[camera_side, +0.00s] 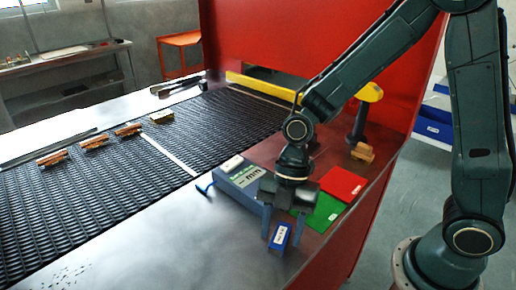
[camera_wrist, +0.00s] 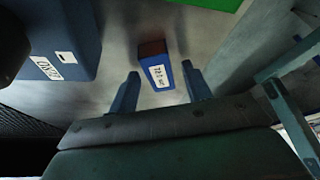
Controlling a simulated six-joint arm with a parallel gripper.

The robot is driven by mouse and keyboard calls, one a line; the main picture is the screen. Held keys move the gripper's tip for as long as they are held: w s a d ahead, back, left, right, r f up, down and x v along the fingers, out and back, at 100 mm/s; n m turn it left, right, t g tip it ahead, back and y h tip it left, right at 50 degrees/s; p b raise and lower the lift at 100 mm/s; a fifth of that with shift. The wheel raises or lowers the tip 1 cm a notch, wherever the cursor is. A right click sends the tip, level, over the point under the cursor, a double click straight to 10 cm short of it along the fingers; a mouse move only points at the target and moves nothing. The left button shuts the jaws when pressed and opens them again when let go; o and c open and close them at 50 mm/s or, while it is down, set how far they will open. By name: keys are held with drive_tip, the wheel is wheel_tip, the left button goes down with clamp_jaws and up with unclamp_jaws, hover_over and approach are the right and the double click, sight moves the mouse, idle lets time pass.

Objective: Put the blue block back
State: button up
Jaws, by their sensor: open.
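The blue block (camera_side: 280,236) has a white label on it and appears to rest on the grey metal deck near its front edge. In the wrist view the blue block (camera_wrist: 156,68) shows a dark reddish-brown far end. My gripper (camera_side: 282,229) points down over the block, with a finger on either side. In the wrist view my gripper (camera_wrist: 160,85) is open. The block lies between and slightly beyond the fingertips, with gaps visible on both sides.
A blue-grey labelled box (camera_side: 240,182) stands left of my gripper. A red pad (camera_side: 343,183) and a green pad (camera_side: 324,212) lie to the right. The black mesh belt (camera_side: 90,195) carries several small brown pieces. A wooden block (camera_side: 362,153) sits farther back.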

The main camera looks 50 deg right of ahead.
drive_tip(key=shift+r, duration=0.15)
drive_tip(key=v, duration=1.2)
drive_tip(key=shift+d+r, duration=0.1)
idle(0.5)
drive_tip(key=s+d+r+m+t+h, duration=0.4)
drive_tip(key=s+d+m, duration=0.7)
drive_tip(key=m, duration=1.1)
drive_tip(key=shift+s+r+m+t, duration=0.3)
drive_tip(key=shift+s+r+t, duration=0.2)
drive_tip(key=shift+r+t, duration=0.95)
drive_tip(key=shift+f+t, duration=0.25)
drive_tip(key=shift+f, duration=0.05)
